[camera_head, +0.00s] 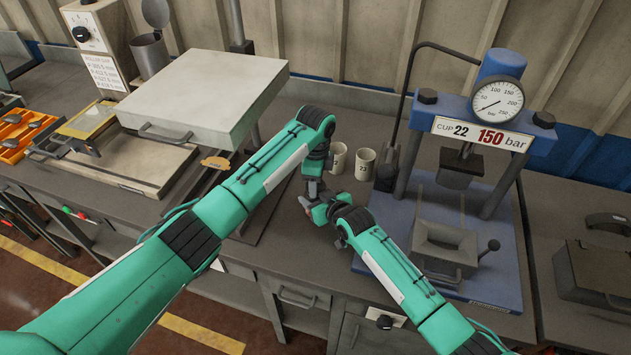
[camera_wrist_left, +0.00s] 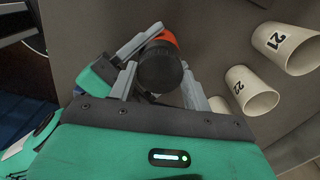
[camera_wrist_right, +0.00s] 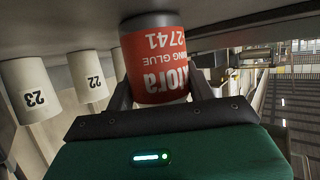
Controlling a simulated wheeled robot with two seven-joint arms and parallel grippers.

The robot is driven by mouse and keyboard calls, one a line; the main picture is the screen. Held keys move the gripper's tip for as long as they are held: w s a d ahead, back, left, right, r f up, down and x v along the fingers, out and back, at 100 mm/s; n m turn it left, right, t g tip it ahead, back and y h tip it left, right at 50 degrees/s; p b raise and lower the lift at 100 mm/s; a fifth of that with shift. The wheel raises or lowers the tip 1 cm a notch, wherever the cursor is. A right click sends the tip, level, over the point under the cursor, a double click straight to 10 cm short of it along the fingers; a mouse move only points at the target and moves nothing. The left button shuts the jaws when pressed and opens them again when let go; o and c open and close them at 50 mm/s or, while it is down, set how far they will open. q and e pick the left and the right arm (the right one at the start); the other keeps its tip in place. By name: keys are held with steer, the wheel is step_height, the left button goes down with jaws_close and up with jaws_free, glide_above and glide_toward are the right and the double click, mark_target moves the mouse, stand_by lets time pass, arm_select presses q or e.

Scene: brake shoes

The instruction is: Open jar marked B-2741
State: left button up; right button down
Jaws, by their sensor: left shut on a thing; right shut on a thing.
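The jar (camera_wrist_right: 158,62) is red with white lettering; the right wrist view shows "2741" and part of a "glue" label, upside down in the picture. Its black lid (camera_wrist_left: 160,68) faces the left wrist camera and appears seated on the jar. My right gripper (camera_wrist_right: 162,90) is shut on the jar's body. My left gripper (camera_wrist_left: 160,82) is shut around the lid. In the head view the two grippers meet above the bench, left gripper (camera_head: 313,188) above right gripper (camera_head: 322,208), largely hiding the jar.
Pale cups numbered 22 (camera_head: 338,157) and 23 (camera_head: 364,164) stand behind the grippers; a cup marked 21 (camera_wrist_left: 285,45) shows in the left wrist view. A blue press (camera_head: 440,225) stands to the right. A grey-lidded hot plate (camera_head: 205,95) and orange trays (camera_head: 22,130) are left.

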arm_select(q)
steer(key=shift+r, duration=0.9)
steer(key=shift+r, duration=2)
arm_select(e)
steer(key=shift+c, duration=2.2)
jaws_free()
steer(key=shift+s, duration=0.1)
